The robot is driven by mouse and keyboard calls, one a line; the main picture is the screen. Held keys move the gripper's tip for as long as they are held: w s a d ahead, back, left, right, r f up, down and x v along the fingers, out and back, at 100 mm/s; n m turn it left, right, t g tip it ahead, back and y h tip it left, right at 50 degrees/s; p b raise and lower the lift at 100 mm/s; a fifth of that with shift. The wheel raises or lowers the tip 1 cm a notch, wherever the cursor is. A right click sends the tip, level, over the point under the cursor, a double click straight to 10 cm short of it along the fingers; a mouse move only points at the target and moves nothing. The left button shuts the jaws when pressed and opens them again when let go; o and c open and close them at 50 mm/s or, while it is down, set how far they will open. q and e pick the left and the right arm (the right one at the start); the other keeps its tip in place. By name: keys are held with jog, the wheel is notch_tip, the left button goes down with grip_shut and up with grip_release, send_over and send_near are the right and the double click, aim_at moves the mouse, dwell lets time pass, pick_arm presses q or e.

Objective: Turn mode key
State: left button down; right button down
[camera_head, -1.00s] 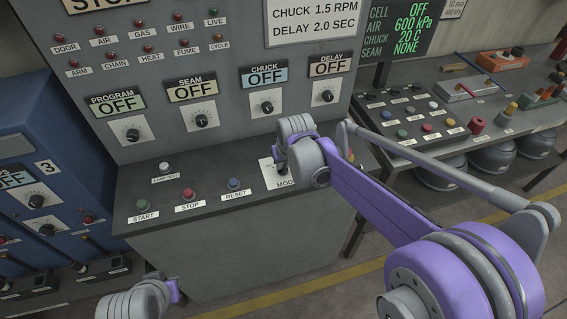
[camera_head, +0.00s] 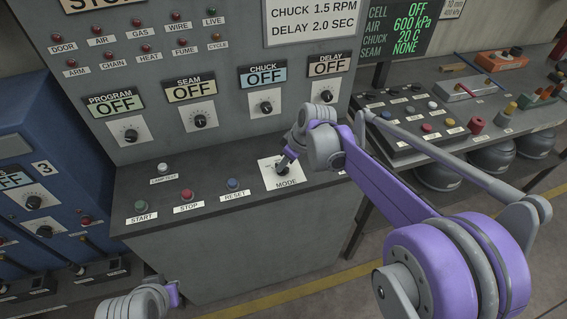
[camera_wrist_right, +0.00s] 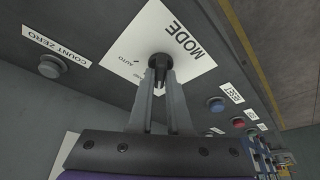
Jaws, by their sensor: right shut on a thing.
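The mode key is a small dark key on a white square plate (camera_head: 268,172) labelled MODE, on the sloped desk of the grey control cabinet. The key (camera_wrist_right: 158,62) shows at the fingertips in the right wrist view, with the word AUTO printed beside it. My right gripper (camera_head: 284,163) reaches down to the plate and is shut on the key; it also shows in the right wrist view (camera_wrist_right: 160,78). The fingers hide part of the key, so its exact angle is unclear. Part of my left arm shows at the bottom left; its fingers are out of sight.
START (camera_head: 141,206), STOP (camera_head: 187,195) and RESET (camera_head: 233,184) buttons sit left of the plate in the head view. A COUNT ZERO button (camera_wrist_right: 52,66) sits on its other side. PROGRAM, SEAM, CHUCK and DELAY displays above read OFF. A bench with buttons stands right.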

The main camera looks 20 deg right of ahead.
jog(key=shift+n+y, duration=0.3)
jog(key=shift+n, duration=0.3)
jog(key=c, duration=0.9)
grip_release()
jog(key=shift+o, duration=0.2)
jog(key=shift+r, duration=0.1)
jog(key=v, duration=1)
jog(key=shift+r, duration=0.4)
jog(key=shift+d, duration=0.1)
